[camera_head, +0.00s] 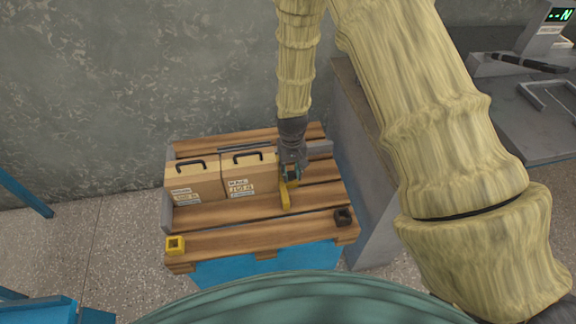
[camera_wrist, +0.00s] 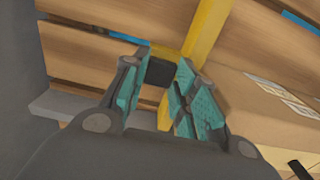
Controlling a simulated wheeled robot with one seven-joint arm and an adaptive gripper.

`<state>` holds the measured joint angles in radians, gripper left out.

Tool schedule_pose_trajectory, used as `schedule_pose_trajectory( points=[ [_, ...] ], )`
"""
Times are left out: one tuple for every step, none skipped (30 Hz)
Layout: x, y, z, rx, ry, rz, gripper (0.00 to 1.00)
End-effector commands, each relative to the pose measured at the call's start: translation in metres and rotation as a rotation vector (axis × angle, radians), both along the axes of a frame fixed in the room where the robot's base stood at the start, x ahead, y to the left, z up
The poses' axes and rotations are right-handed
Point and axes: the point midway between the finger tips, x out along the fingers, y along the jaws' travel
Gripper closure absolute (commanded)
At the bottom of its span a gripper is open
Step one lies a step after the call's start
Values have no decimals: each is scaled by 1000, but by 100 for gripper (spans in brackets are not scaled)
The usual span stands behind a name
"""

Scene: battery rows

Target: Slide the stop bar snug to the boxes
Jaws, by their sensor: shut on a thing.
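Two brown cardboard boxes with black handles and white labels, the left box (camera_head: 193,190) and the right box (camera_head: 250,182), stand side by side on a wooden pallet (camera_head: 250,240). The yellow stop bar (camera_head: 285,197) lies just right of the right box. My gripper (camera_head: 291,173) points down at it. In the wrist view the teal fingers (camera_wrist: 158,72) are closed on a dark grip piece by the yellow bar (camera_wrist: 207,28), and the right box (camera_wrist: 275,95) is to the right. The fingers partly hide the edge between bar and box, so I cannot tell whether they touch.
Grey rails edge the pallet's back and left. A grey cabinet stands close on the right, and a wall stands behind. Pallet boards in front of the boxes are bare.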

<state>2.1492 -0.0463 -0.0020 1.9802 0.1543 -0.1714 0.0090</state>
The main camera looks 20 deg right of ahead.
Motion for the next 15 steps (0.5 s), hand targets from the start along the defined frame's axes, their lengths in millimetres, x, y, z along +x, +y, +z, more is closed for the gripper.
schedule_pose_trajectory(
  points=[
    [1,0,1,2,-3,-3,100],
    [1,1,1,2,-3,-3,100],
    [1,0,0,1,-4,-4,100],
    [1,0,0,1,-4,-4,100],
    [1,0,0,1,-4,-4,100],
    [1,0,0,1,-4,-4,100],
    [1,0,0,1,-4,-4,100],
    [1,0,0,1,-4,-4,100],
    [1,0,0,2,-3,-4,64],
    [1,0,0,2,-3,-4,59],
    [1,0,0,1,-3,-4,53],
    [1,0,0,1,-3,-4,50],
    [1,0,0,1,-3,-4,50],
    [1,0,0,1,-2,-4,50],
    [1,0,0,1,-2,-3,50]
  ],
)
